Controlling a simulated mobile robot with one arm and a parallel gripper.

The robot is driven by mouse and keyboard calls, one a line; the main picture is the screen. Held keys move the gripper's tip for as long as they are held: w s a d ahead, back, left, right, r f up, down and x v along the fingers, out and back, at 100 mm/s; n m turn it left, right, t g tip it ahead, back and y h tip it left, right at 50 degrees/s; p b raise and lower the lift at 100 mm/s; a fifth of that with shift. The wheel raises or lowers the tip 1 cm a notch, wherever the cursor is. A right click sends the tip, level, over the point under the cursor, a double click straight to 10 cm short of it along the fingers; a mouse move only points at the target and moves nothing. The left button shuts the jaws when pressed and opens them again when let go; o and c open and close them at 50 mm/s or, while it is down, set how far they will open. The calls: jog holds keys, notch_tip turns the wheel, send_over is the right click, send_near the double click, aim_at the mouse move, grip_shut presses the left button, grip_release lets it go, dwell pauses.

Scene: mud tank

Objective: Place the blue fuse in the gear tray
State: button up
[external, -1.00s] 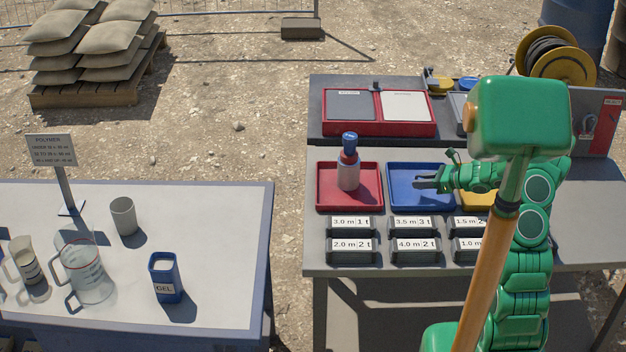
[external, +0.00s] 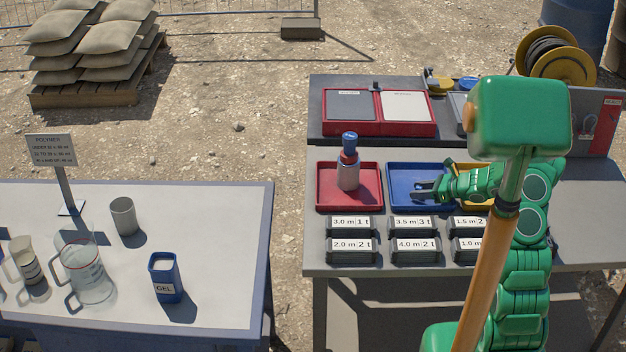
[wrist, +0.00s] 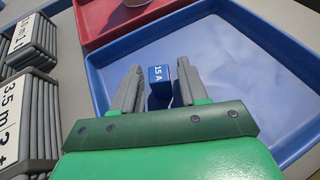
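The blue fuse (wrist: 159,75), a small blue block marked "15 A", is in the blue tray (wrist: 225,55) in the wrist view. My gripper (wrist: 160,78) is open, with one grey finger on each side of the fuse and small gaps showing beside it. In the external view my gripper (external: 416,190) is low over the blue tray (external: 405,169), and the fuse cannot be made out there. No tray has a readable gear label, so I cannot tell which is the gear tray.
A red tray (external: 324,195) with a blue-capped bottle (external: 348,165) stands left of the blue tray. A yellow tray (external: 473,204) is partly hidden by my arm. Labelled black blocks (external: 351,226) line the front. A red two-part case (external: 378,130) is behind.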

jog(key=shift+o, duration=0.4)
jog(key=shift+r, duration=0.2)
jog(key=shift+s+d+r, duration=0.1)
jog(key=shift+d+r, duration=0.1)
jog(key=shift+d, duration=0.1)
jog(key=v, duration=1.1)
jog(key=shift+s+d+r, duration=0.1)
jog(key=shift+r, duration=0.05)
jog(key=s+a+r+n+g+h, duration=0.2)
jog(key=s+a+r+n+g, duration=0.25)
jog(key=s+r+n, duration=0.5)
jog(key=s+a+r+n+g+h, duration=0.1)
jog(key=s+a+r+n+g, duration=0.25)
jog(key=s+a+r, duration=0.6)
jog(key=s+d+n+h, duration=0.3)
jog(key=s+d, duration=0.2)
jog(key=s, duration=0.3)
jog(key=s+d+r+n+h, duration=0.1)
jog(key=s+d+n+h, duration=0.2)
jog(key=s+d, duration=0.3)
jog(key=s+d+r+n+h, duration=0.1)
jog(key=s+d+n+h, duration=0.2)
jog(key=s, duration=0.9)
jog(key=d, duration=0.2)
jog(key=shift+s+d+n+t+h, duration=0.2)
jog(key=shift+d+n+t+h, duration=0.1)
jog(key=shift+d+t, duration=0.1)
jog(key=shift+r, duration=0.15)
